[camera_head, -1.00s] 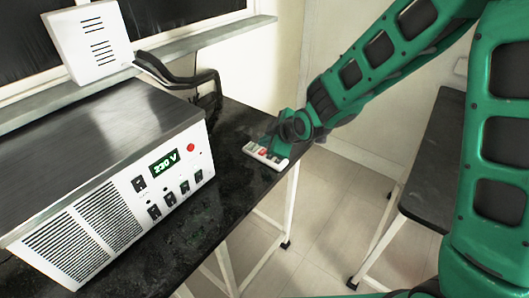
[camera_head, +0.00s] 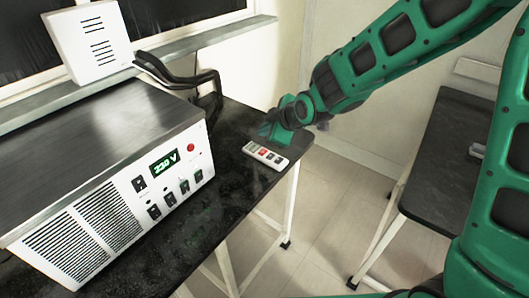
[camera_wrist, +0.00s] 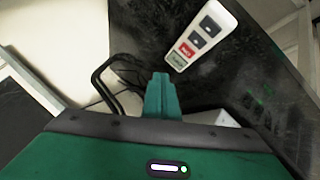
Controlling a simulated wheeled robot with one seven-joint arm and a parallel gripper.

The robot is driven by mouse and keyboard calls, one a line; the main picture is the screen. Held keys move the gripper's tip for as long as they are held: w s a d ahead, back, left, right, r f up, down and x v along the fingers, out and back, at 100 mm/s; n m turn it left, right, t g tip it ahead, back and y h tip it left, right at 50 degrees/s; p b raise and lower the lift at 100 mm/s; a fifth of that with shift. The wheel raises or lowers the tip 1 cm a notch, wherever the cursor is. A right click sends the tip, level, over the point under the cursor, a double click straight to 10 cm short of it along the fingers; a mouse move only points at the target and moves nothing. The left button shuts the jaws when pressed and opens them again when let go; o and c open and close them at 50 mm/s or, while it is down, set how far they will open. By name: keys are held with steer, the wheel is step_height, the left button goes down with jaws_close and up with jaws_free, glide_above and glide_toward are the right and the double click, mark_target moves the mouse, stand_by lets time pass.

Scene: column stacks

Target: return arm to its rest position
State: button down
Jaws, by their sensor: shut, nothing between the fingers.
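My green arm reaches in from the right in the head view. My gripper (camera_head: 268,128) hangs above the far right end of the black table, just behind and apart from a white remote-like control (camera_head: 265,155). In the wrist view my gripper (camera_wrist: 161,78) shows as green fingers closed together with nothing between them. The white control (camera_wrist: 202,36) lies flat on the table beyond the fingertips, with one red button and several dark ones.
A large metal power unit (camera_head: 110,165) reading 230 V fills the left of the black table (camera_head: 225,200). Another dark table (camera_head: 440,165) stands at right, with clear floor between.

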steer(key=s+d+r+m+g+h, duration=0.1)
steer(key=s+d+m+h, duration=0.2)
steer(key=d, duration=0.7)
steer(key=s+d+r+m+g+h, duration=0.1)
steer(key=s+d+m, duration=0.3)
steer(key=d, duration=0.5)
steer(key=s+d+r+m+g+h, duration=0.1)
steer(key=s+d+r+m+h, duration=0.2)
steer(key=d, duration=0.7)
steer(key=s+d+m+g, duration=0.1)
steer(key=s+d+m, duration=0.2)
steer(key=s, duration=0.5)
steer(key=s+d+m+g+y, duration=0.1)
steer(key=s+d+m, duration=0.3)
steer(key=s, duration=0.4)
steer(key=s+d+m+g+y, duration=0.1)
steer(key=s+d+m+g, duration=0.1)
steer(key=s+m, duration=0.3)
steer(key=s+d+r, duration=0.1)
steer(key=s, duration=0.3)
steer(key=shift+d+g, duration=0.25)
steer(key=shift+g, duration=0.15)
